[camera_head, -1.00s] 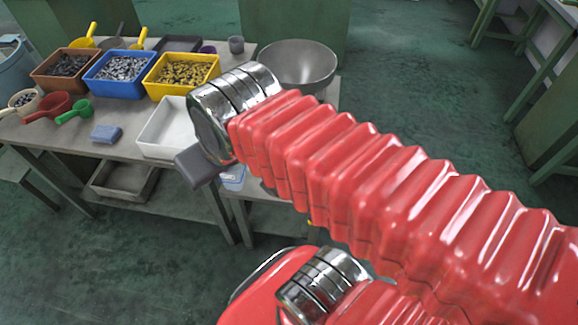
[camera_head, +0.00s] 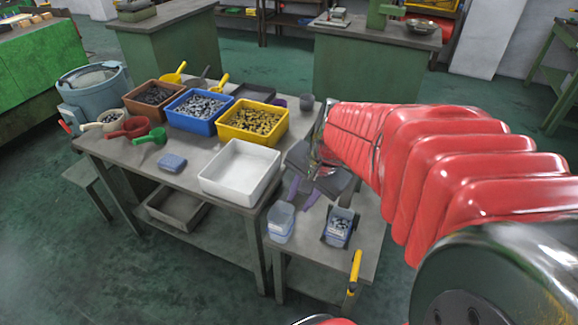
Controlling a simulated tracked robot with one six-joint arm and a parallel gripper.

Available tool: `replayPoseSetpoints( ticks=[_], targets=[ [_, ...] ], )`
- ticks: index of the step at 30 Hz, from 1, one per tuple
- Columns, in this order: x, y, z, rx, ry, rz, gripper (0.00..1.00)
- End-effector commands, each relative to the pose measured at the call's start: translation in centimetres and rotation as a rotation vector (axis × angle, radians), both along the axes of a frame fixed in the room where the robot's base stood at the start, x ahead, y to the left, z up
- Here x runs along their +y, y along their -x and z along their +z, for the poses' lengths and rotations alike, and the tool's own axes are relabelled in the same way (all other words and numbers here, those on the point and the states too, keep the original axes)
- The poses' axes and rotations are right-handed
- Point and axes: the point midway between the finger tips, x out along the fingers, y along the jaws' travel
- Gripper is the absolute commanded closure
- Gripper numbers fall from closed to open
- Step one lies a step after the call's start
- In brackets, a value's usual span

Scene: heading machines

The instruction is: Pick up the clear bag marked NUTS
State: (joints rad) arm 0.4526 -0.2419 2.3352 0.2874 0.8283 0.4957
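Two small clear, bluish packages stand on the low side table (camera_head: 318,262). The left one (camera_head: 281,222) looks mostly pale. The right one (camera_head: 340,228) shows small metal parts inside. No lettering is readable on either, so I cannot tell which is marked NUTS. My gripper (camera_head: 302,194) hangs above and behind them, pointing down, with its two purple fingertips apart and nothing seen between them. It looks open and clear of both packages. My red arm comes in from the right.
On the higher table, a white tray (camera_head: 238,196) stands left of my gripper. Yellow (camera_head: 252,142), blue (camera_head: 197,131) and brown (camera_head: 152,118) bins of parts stand behind it. A yellow-handled tool (camera_head: 355,267) is at the low table's front edge.

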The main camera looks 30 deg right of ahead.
Motion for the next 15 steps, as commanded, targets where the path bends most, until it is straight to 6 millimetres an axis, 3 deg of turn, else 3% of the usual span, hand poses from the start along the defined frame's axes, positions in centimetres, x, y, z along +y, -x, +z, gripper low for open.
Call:
replayPoseSetpoints(
  ticks=[7,15],
  targets=[
    [-5.7,-1.1,-4.0,0.066,-0.164,-0.379,0.76],
    [-12.1,-0.8,-9.0,0.129,-0.340,-0.800,0.76]
  ],
)
